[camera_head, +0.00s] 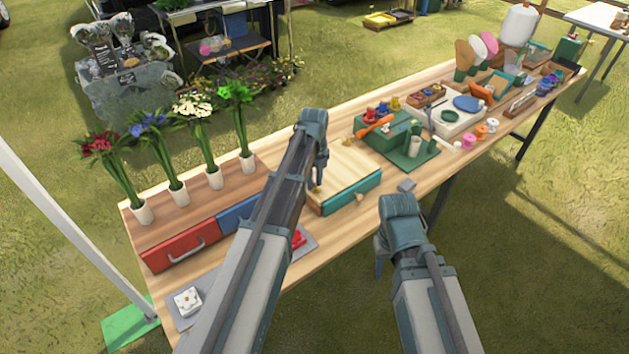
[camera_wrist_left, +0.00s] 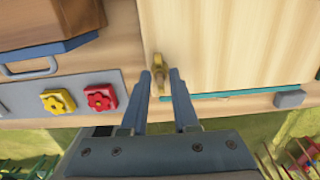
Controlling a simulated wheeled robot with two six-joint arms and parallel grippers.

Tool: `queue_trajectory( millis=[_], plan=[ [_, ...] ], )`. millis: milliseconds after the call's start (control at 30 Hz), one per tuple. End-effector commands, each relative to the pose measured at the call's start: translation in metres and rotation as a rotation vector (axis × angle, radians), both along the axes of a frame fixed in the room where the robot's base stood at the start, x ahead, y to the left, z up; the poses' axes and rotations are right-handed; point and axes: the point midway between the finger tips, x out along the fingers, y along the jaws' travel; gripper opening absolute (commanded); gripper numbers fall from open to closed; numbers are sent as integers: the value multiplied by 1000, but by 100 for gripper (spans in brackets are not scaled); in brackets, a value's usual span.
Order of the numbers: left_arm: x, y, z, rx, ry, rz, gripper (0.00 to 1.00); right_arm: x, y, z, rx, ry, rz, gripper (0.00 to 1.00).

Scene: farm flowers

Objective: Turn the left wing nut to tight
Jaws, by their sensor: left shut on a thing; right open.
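The left wing nut is small and brass-coloured. It shows in the left wrist view (camera_wrist_left: 159,66) near the left front corner of a pale wooden board (camera_head: 350,164) on a teal-sided box (camera_head: 352,193). My left gripper (camera_head: 317,184) reaches down over that corner and is shut on the wing nut, with a finger on each side of it (camera_wrist_left: 161,80). In the head view the fingers partly hide the nut. A small tan piece (camera_head: 359,197) shows at the box's front. My right gripper (camera_head: 380,262) is open and empty, in front of the table edge.
Red (camera_head: 172,250) and blue (camera_head: 238,215) drawers stand left of the board, with flower vases (camera_head: 248,162) behind. A grey plate with yellow (camera_wrist_left: 57,101) and red (camera_wrist_left: 100,97) knobs lies in front. A green stand (camera_head: 385,137) is right of the box.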

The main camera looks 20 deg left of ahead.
Motion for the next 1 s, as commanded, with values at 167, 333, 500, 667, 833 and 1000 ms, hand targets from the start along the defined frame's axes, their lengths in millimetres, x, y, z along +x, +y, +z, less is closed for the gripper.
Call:
queue_trajectory(
  millis=[167,333,500,667,833,1000],
  plan=[
    [2,1,0,2,-4,1,52,0,0,1,0,0,0,50],
    [1,0,0,1,-2,1,58,0,0,0,0,0,0,50],
    [1,0,0,0,-1,1,58,0,0,0,0,0,0,50],
    [0,0,6,0,-1,0,58,0,0,6,0,0,0,50],
    [0,0,20,-1,-1,1,58,0,0,20,0,0,0,50],
    [0,0,43,0,-1,1,58,0,0,43,0,0,0,50]
  ],
)
